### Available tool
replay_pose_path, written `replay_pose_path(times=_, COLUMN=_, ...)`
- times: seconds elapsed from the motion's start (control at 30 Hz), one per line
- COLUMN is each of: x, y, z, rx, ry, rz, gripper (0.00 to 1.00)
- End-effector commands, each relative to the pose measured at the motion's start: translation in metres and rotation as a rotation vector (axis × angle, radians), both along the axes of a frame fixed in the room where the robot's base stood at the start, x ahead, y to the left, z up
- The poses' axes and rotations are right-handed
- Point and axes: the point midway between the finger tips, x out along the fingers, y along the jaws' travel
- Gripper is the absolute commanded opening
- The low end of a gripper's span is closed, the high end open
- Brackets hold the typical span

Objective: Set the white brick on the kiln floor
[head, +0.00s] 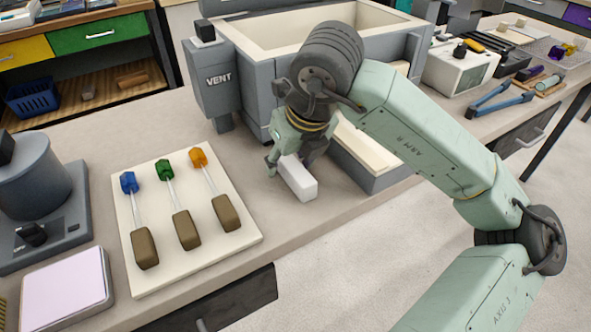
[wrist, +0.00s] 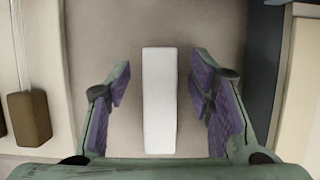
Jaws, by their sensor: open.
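The white brick (head: 298,179) lies on the bench top, in front of the kiln (head: 245,90) in the head view. In the wrist view the brick (wrist: 159,100) stands lengthwise between the two purple-padded fingers of my gripper (wrist: 160,95), with a gap on each side. My gripper (head: 292,160) is open, reaching down over the brick's far end. The kiln is a grey box with a pale lining; its opening shows at the top. My arm hides part of the kiln, and I cannot see its floor clearly.
A grey vent box (head: 218,80) stands at the kiln's left. A pale open kiln part (head: 372,180) lies right of the brick.

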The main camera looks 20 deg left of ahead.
Motion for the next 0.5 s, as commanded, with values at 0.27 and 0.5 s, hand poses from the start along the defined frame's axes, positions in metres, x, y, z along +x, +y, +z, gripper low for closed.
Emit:
replay_pose_path(times=0.27, x=0.0008, y=0.0017, z=-0.0048, rx=0.001, ry=-0.001, rz=0.001, gripper=0.48)
replay_pose_path(times=0.5, x=0.0008, y=0.0017, z=-0.0047, rx=0.001, ry=-0.001, rz=0.001, gripper=0.34)
